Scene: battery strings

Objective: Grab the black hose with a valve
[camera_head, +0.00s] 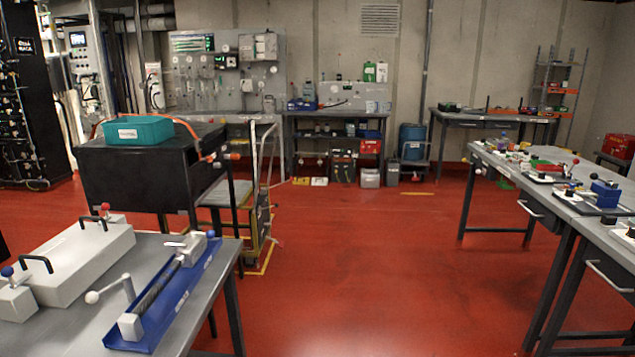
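A dark ribbed hose-like piece (157,287) lies in a long blue tray (207,262) on the near left table. White blocks sit at both ends of the tray, and a white lever with a round knob (93,297) stands beside its near end. I cannot tell whether this is the black hose with a valve. A thin dark curved strand (335,104) also shows on the far bench, too small to identify. Neither of my grippers is in view.
The near left table (90,338) also bears a grey case with black handles (75,262). Behind it, a black cabinet (135,180) carries a teal bin (138,130). Long tables (560,208) with small parts stand on the right. The red floor (370,250) between is clear.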

